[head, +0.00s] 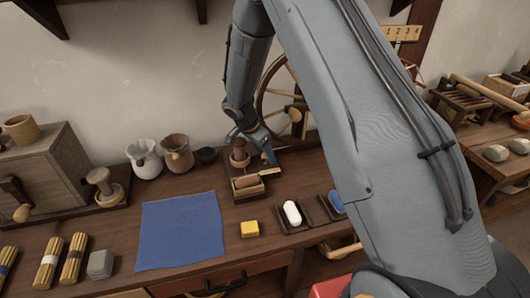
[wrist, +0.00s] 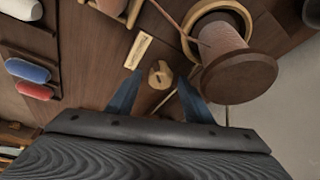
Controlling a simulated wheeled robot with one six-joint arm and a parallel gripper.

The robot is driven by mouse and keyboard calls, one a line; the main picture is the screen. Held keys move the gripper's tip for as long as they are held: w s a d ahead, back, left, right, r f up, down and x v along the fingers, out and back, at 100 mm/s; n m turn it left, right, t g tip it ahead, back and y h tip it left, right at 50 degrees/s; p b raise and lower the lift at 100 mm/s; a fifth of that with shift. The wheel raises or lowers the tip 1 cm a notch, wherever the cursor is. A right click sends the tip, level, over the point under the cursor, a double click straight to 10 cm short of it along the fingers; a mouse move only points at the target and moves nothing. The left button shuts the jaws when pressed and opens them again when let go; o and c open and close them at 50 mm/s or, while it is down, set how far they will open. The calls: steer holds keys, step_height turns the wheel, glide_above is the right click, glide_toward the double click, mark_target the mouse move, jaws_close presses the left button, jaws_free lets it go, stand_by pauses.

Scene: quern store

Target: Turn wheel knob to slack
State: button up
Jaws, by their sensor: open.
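My gripper (head: 252,144) points down at the back of the bench, in front of a large spoked wooden wheel (head: 262,100) that my arm partly hides. In the wrist view my gripper (wrist: 161,80) is open, with one blue finger on each side of a small pale wooden knob (wrist: 160,73). The knob has a dark slot in its top and lies between the fingertips; I cannot tell whether they touch it. A small pale plate (wrist: 138,51) with unreadable marks lies beside it. The knob is not clear in the head view.
A wooden spool (wrist: 238,72) with a thread stands close to the right finger in the wrist view. Small trays with white (head: 292,213) and blue pieces, a yellow block (head: 249,229) and a blue cloth (head: 180,232) lie on the bench.

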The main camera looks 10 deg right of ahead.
steer(key=c, duration=1)
